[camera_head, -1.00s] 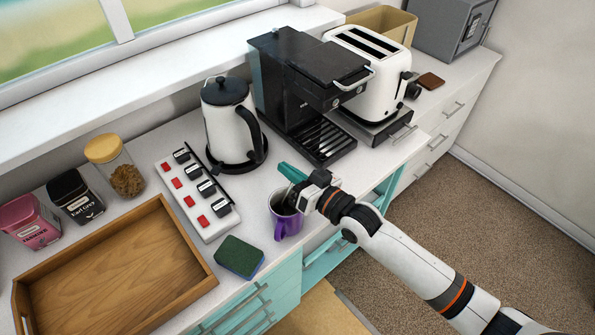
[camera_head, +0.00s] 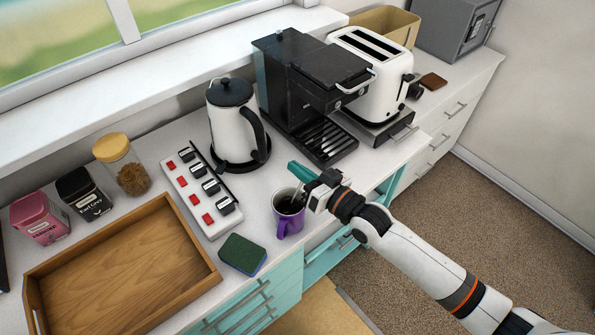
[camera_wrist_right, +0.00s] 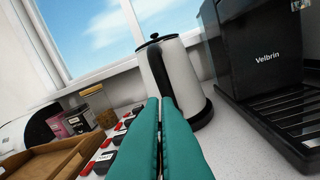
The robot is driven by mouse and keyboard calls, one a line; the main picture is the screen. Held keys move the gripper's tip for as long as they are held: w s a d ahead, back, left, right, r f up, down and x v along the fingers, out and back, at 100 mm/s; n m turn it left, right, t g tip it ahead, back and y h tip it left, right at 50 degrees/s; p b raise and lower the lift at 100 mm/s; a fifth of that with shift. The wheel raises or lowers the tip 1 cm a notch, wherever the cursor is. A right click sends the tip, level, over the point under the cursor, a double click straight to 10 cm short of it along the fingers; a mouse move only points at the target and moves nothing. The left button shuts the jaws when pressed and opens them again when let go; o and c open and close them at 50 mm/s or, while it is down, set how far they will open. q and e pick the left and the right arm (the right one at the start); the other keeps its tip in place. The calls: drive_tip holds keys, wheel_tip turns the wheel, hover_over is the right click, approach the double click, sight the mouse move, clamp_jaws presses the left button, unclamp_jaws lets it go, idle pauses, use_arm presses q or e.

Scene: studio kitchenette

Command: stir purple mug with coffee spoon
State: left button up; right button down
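The purple mug (camera_head: 285,228) stands upright on the white counter near its front edge, with dark liquid inside. My right gripper (camera_head: 303,173) is just above and to the right of the mug. Its teal fingers (camera_wrist_right: 163,135) are closed together in the right wrist view, with a thin grey strip between them. A thin, light handle of the coffee spoon (camera_head: 299,192) slants from beneath the fingers down into the mug; its bowl is hidden. My left gripper is not in view.
A white kettle (camera_head: 231,120) and a power strip (camera_head: 195,186) stand behind the mug. A green sponge (camera_head: 242,254) lies to its left, with a wooden tray (camera_head: 195,232) beyond. A black coffee machine (camera_head: 318,90) stands behind right.

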wheel_tip(320, 180, up, 8)
drive_tip(key=w+d+p, duration=0.2)
drive_tip(key=p, duration=0.3)
drive_tip(key=shift+d, duration=0.35)
drive_tip(key=shift+r, duration=0.2)
idle(0.7)
wheel_tip(320, 180, up, 5)
drive_tip(key=p, duration=0.4)
drive_tip(key=shift+f, duration=0.1)
idle(0.7)
